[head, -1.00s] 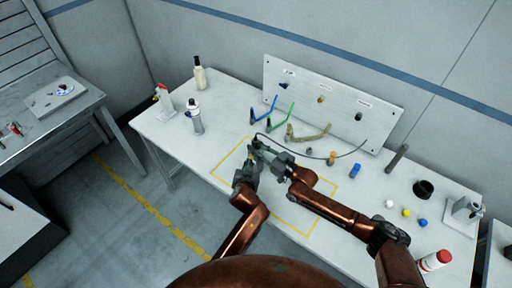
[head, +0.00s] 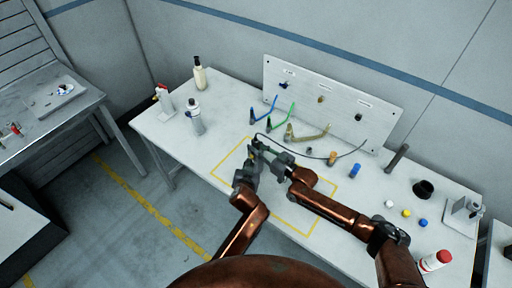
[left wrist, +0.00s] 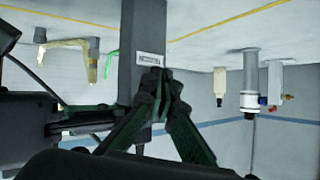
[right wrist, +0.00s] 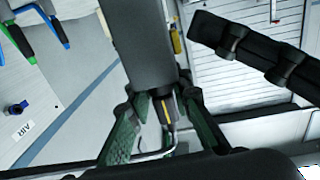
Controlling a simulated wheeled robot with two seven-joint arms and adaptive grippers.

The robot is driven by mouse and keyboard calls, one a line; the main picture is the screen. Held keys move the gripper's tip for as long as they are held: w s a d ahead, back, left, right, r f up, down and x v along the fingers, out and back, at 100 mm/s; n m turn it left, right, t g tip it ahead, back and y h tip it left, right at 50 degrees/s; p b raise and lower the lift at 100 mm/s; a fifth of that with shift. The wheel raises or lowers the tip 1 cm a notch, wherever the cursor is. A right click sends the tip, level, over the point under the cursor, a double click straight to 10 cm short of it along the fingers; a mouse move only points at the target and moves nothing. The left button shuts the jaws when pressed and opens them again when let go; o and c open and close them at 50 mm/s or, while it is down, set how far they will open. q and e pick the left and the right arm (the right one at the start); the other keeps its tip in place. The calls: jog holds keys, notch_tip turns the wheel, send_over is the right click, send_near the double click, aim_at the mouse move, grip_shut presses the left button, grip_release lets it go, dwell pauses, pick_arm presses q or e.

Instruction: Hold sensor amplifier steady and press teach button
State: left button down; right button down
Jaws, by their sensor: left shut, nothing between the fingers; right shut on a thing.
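The sensor amplifier is a dark grey box (left wrist: 150,40) with a small white label. It also shows in the right wrist view (right wrist: 135,45), and as a small dark shape in the head view (head: 256,146). My right gripper (head: 274,155) is shut on it above the table; its green fingers (right wrist: 165,105) close around the lower end, beside a cable. My left gripper (head: 249,168) is shut and empty. Its fingertips (left wrist: 160,80) are together close to the box's labelled face; I cannot tell whether they touch. The teach button is not clearly visible.
The white table (head: 215,150) has a yellow outlined area (head: 225,165) below the grippers. A labelled panel (head: 330,100) with hooks and a cable (head: 340,153) stand behind. Bottles (head: 195,117) are at left; small coloured caps (head: 406,213) and a stand (head: 463,212) are at right.

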pick_arm(q)
jog(key=shift+w, duration=0.1)
jog(key=shift+w+d, duration=0.25)
jog(key=shift+d, duration=0.1)
dwell(0.6)
jog(key=shift+a, duration=0.1)
jog(key=shift+s+a, duration=0.25)
jog(key=shift+s, duration=0.1)
jog(key=s+a, duration=0.4)
jog(key=shift+s, duration=0.3)
dwell(0.4)
